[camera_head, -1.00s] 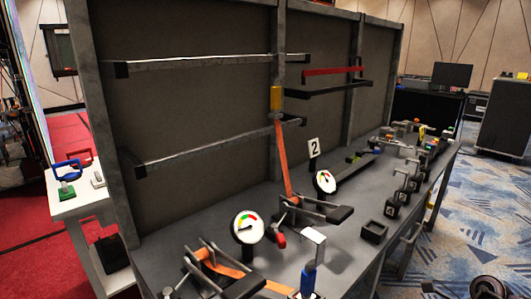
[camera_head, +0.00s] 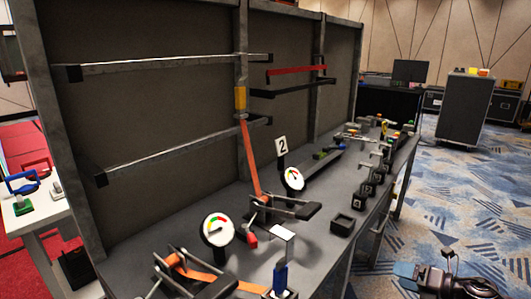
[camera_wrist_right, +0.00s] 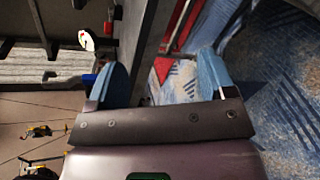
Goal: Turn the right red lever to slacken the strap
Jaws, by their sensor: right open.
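A small red lever (camera_head: 251,240) sits at the foot of the right ratchet (camera_head: 285,207), beside its black handle. An orange strap (camera_head: 250,160) runs from this ratchet up to a yellow piece on the frame and looks straight. A round gauge (camera_head: 293,178) and a "2" sign (camera_head: 281,148) stand behind it. My right gripper (camera_head: 406,271) is off the table's right side, over the carpet, well away from the lever. In the right wrist view its blue fingers (camera_wrist_right: 161,75) are apart with nothing between them. My left gripper is not in view.
A second gauge (camera_head: 217,229) and a front ratchet with orange strap (camera_head: 200,274) stand nearer me. A blue-handled post (camera_head: 280,278) and a black open box (camera_head: 342,225) are on the tabletop. Several numbered black blocks line the right edge. Carpet is free right of the table.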

